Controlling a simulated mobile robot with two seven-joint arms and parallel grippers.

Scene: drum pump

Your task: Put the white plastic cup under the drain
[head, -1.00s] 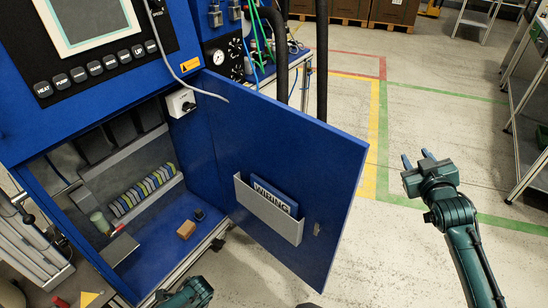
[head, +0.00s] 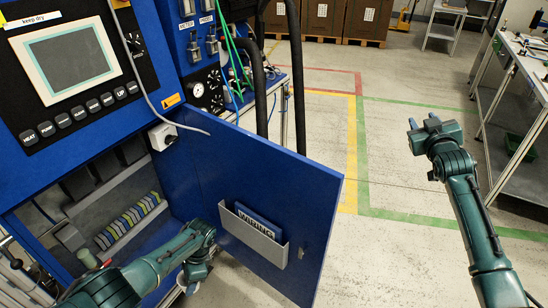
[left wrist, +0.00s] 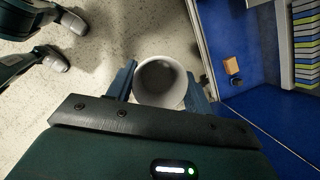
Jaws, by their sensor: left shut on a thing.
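The white cup (left wrist: 160,82) shows in the left wrist view, seen from above into its open mouth, with a grey inside. My left gripper (left wrist: 161,84) is shut on it, one blue finger on each side. In the head view my left gripper (head: 194,280) hangs pointing down in front of the open cabinet, and the cup is not clearly visible there. My right gripper (head: 423,123) is open and empty over the floor on the right. I cannot make out a drain in either view.
The blue cabinet door (head: 255,200) stands open, with a document pocket (head: 253,235) on it. Open floor lies right of the door.

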